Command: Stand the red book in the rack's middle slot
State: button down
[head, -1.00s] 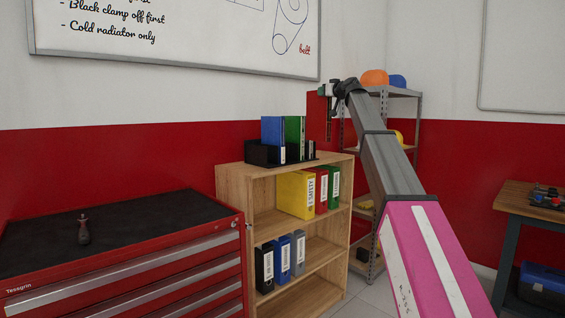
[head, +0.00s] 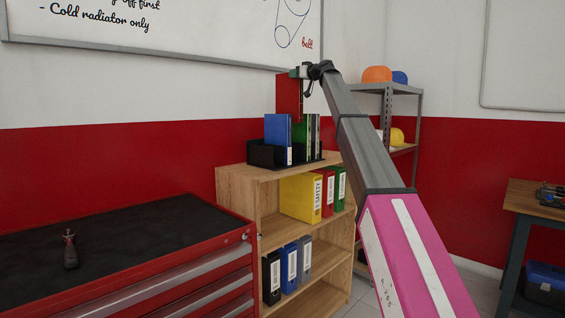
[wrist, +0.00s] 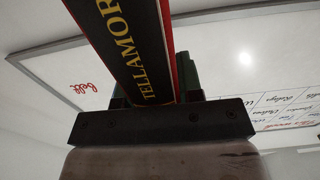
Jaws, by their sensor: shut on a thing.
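My gripper (head: 300,72) is shut on the red book (head: 288,95) at its upper end, and the book hangs upright below it. In the wrist view the book's black spine (wrist: 135,45) shows yellow lettering and red edges between the fingers. The black rack (head: 262,154) stands on top of the wooden bookcase. A blue book (head: 277,137) and a green book (head: 300,138) stand in it. The red book's lower edge is about level with their tops; I cannot tell its exact depth over the rack. The middle slot's inside is hidden.
The wooden bookcase (head: 237,185) holds binders on its lower shelves. A metal shelf (head: 386,110) with helmets is behind my arm. The whiteboard (head: 180,35) hangs on the wall behind.

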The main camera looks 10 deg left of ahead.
aim_at(295, 115)
jog(key=f, duration=1.9)
jog(key=shift+w+a, duration=0.25)
jog(key=shift+a, duration=0.05)
jog(key=shift+f, duration=0.15)
jog(key=c, duration=0.8)
grip_release()
